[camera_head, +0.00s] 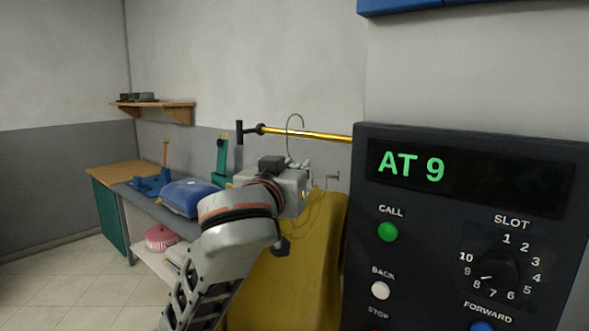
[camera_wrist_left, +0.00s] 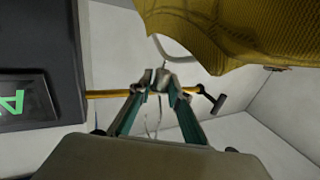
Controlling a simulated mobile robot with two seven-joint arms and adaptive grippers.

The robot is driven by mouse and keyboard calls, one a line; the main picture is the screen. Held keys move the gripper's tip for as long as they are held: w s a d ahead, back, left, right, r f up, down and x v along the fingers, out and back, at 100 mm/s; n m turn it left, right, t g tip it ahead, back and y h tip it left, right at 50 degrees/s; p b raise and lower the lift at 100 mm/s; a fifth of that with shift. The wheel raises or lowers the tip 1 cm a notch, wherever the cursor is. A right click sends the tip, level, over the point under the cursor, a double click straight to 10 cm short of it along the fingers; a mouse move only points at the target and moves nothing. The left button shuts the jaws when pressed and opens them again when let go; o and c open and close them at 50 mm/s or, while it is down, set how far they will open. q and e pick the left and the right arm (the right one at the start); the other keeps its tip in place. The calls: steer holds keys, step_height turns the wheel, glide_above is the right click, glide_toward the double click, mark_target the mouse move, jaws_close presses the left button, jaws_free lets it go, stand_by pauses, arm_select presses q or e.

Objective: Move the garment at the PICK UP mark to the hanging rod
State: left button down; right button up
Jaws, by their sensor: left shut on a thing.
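The yellow garment (camera_head: 305,270) hangs on a thin wire hanger (camera_head: 290,140) behind my left arm. It also fills the top of the left wrist view (camera_wrist_left: 220,30). My left gripper (camera_wrist_left: 160,78) is shut on the hanger's wire near the neck. In the head view my wrist hides most of the gripper. The brass hanging rod (camera_head: 325,137) has a dark end stop. The hanger's hook rises above the rod's line in the head view. I cannot tell whether the hook is around the rod or in front of it. My right gripper is not in view.
A dark control panel (camera_head: 470,195) reading "AT 9" stands close on the right and covers the rod's right end. At left is a grey table (camera_head: 150,205) with a blue packed bag (camera_head: 190,197). A wooden shelf (camera_head: 155,106) is on the wall.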

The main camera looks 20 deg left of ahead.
mark_target(315, 192)
arm_select(q)
steer(key=shift+w, duration=0.1)
steer(key=shift+w+d, duration=0.15)
steer(key=shift+w, duration=0.15)
steer(key=shift+w, duration=0.1)
steer(key=shift+w+d, duration=0.35)
steer(key=shift+w, duration=0.55)
steer(key=shift+w+d, duration=0.35)
steer(key=shift+w, duration=0.55)
steer(key=shift+w+d, duration=0.35)
steer(key=shift+w, duration=0.55)
steer(key=shift+f, duration=0.2)
steer(key=shift+f+b, duration=0.5)
steer(key=shift+f, duration=0.9)
steer(key=shift+f, duration=0.2)
steer(key=c, duration=1.8)
jaws_free()
